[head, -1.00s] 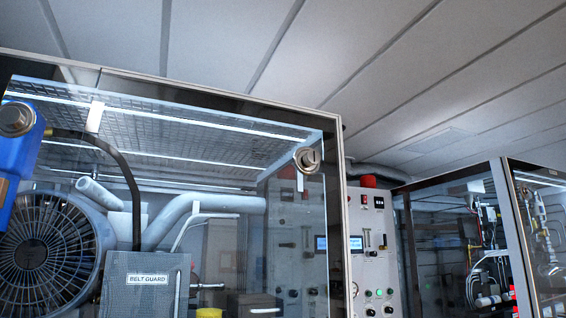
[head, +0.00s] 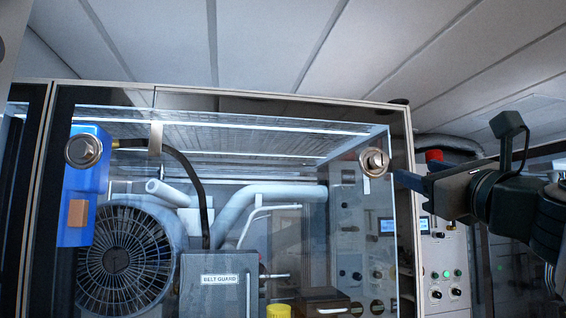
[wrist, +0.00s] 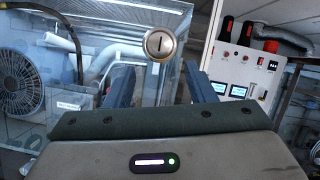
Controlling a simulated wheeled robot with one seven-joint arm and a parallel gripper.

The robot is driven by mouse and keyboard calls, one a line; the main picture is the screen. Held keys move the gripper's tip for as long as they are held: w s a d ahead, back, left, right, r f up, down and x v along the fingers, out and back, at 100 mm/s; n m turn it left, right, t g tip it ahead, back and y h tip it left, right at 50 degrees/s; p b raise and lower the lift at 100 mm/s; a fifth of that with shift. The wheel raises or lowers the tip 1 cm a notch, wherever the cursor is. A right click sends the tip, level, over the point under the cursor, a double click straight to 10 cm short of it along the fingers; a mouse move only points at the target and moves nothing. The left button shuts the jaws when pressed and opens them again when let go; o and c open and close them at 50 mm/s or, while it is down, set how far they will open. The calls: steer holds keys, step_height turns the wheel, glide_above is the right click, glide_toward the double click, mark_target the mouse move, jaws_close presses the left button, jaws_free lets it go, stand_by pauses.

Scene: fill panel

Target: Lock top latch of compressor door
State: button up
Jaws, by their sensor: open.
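The compressor door (head: 300,225) is a clear panel in a pale frame and looks closed. A round metal latch (head: 374,162) sits near its upper right corner. In the wrist view this latch (wrist: 160,44) shows a near-vertical slot or bar. A second round latch (head: 85,151) is at the upper left, in front of a blue part. My gripper (head: 408,180) comes in from the right, its fingertips just right of and slightly below the right latch. In the wrist view my open gripper (wrist: 157,84) has one dark finger on each side, with the latch above the gap. I see no contact.
Behind the clear panel are a fan (head: 125,258), pipes and a belt guard (head: 222,290). A control panel (head: 440,265) with screens and buttons stands to the right, behind my arm. The ceiling area above is clear.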

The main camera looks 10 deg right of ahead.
mark_target(382, 160)
steer(key=p+x, duration=0.4)
steer(key=x, duration=0.7)
steer(key=shift+w, duration=0.25)
steer(key=shift+f, duration=0.1)
steer(key=c, duration=1)
